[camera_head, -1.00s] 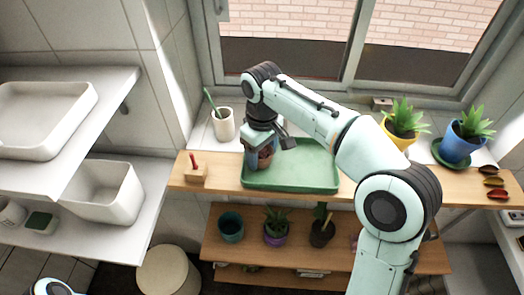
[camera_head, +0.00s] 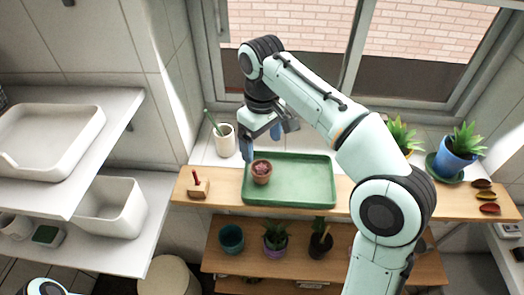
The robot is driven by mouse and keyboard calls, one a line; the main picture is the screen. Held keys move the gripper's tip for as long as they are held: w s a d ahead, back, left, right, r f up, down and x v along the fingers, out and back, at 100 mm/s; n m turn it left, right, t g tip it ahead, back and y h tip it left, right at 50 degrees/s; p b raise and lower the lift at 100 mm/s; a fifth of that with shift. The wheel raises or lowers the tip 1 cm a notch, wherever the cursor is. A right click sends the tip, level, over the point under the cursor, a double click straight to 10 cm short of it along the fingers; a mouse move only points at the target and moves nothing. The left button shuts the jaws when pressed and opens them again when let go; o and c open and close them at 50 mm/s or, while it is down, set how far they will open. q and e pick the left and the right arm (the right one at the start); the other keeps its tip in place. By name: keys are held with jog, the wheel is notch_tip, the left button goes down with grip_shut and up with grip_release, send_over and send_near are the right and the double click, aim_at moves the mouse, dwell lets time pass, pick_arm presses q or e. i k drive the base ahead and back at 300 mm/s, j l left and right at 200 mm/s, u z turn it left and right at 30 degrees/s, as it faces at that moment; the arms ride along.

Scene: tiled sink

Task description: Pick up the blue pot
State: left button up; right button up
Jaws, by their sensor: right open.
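A blue pot (camera_head: 455,159) with a spiky green plant stands on a green saucer at the right of the window sill. An empty-looking teal-blue pot (camera_head: 231,238) stands on the lower shelf at the left. My right gripper (camera_head: 262,143) is open and empty, above the left back of the green tray, with its fingers pointing down. It is far to the left of the blue plant pot. A small terracotta pot (camera_head: 261,172) with a reddish plant stands in the tray just below it. My left gripper is not in view; only a piece of my left arm shows at the bottom left.
The green tray (camera_head: 310,190) lies on the wooden shelf. A yellow pot with a plant is partly hidden behind my right arm. A white cup (camera_head: 225,140) and a small wooden block (camera_head: 196,187) stand at the left.

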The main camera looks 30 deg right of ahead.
aim_at(456, 152)
jog(key=k, duration=1)
